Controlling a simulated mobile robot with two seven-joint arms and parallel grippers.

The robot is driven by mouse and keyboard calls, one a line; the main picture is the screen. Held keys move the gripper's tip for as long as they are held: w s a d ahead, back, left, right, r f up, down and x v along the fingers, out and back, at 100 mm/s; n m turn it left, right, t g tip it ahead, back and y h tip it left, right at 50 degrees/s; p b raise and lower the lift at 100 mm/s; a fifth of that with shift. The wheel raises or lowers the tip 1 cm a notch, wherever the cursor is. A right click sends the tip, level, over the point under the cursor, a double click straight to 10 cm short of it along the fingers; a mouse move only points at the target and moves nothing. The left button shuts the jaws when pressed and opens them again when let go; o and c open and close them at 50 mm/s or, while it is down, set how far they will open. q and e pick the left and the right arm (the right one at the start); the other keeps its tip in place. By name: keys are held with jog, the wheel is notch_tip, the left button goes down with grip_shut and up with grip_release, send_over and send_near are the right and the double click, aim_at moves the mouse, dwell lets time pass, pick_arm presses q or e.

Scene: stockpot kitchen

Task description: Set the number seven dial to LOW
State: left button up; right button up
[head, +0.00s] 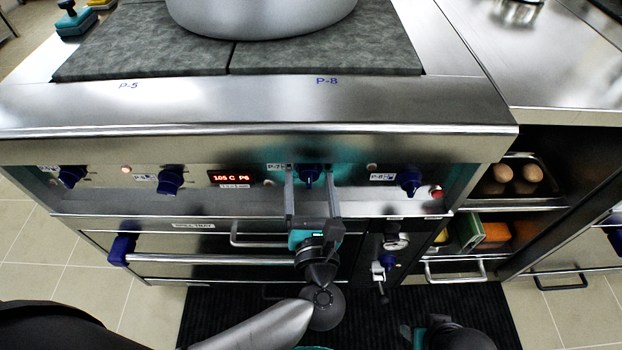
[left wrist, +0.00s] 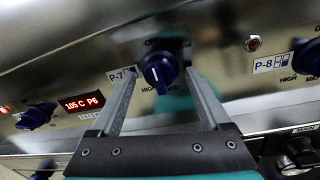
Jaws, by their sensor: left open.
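The number seven dial (head: 308,177) is a blue knob on the steel front panel, beside the P-7 label. In the left wrist view the dial (left wrist: 160,69) shows a white mark running close to vertical on its face. Lettering around it is partly hidden; HIGH reads below it. My left gripper (head: 310,184) is open, with one finger on each side of the dial. In the left wrist view a gap shows by the fingers; I cannot tell whether either touches. Part of my right gripper (head: 412,334) shows low in the head view; its jaws are unclear.
The P-8 dial (head: 409,181) is to the right and the P-6 dial (head: 171,181) to the left, past a red display (head: 233,178). Drawer handles (head: 200,259) lie below. A large pot (head: 262,15) stands on the dark cooktop (head: 150,50) above.

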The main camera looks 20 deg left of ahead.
pick_arm(q)
jog(key=shift+c, duration=0.2)
grip_shut()
pick_arm(e)
jog(key=shift+w+r, duration=0.1)
jog(key=shift+r, duration=0.05)
dwell(0.3)
